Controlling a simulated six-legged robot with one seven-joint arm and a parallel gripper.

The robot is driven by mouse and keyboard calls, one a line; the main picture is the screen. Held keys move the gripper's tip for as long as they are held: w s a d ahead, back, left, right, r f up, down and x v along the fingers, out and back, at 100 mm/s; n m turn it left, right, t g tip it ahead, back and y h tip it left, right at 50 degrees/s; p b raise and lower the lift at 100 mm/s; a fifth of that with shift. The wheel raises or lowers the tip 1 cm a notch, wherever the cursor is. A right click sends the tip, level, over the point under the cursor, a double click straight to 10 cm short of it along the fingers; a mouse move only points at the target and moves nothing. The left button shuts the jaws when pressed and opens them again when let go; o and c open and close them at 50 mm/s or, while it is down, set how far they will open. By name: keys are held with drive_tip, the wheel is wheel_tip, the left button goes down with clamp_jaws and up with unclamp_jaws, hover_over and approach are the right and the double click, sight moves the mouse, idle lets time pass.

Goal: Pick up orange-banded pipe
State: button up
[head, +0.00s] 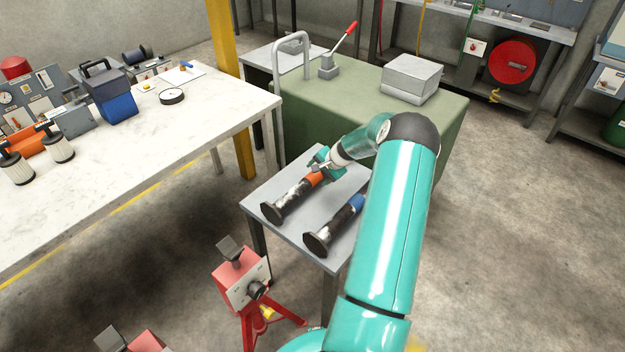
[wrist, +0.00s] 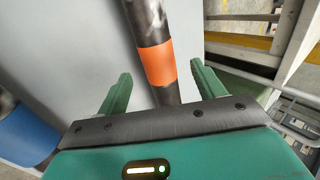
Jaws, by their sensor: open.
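The orange-banded pipe (head: 290,198) is a dark metal pipe with a flange at its near end. It lies on a small grey table (head: 262,188). In the wrist view its orange band (wrist: 156,64) shows between the two green fingers of my gripper (wrist: 158,88). The fingers are open, one on each side of the pipe, with gaps to it. In the head view my gripper (head: 322,168) is at the pipe's far, banded end. A blue-banded pipe (head: 336,225) lies to the right, roughly parallel; its blue part (wrist: 25,135) shows at the left in the wrist view.
A green-covered bench (head: 437,117) with a grey box (head: 411,76) and a red-handled tool stands behind the small table. A long white workbench (head: 150,120) is at the left. Red stands (head: 243,275) are on the floor in front.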

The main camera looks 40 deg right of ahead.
sight(315, 176)
drive_tip(key=x, duration=0.5)
drive_tip(key=shift+s+a+f, duration=0.1)
drive_tip(key=shift+f, duration=0.05)
clamp_jaws()
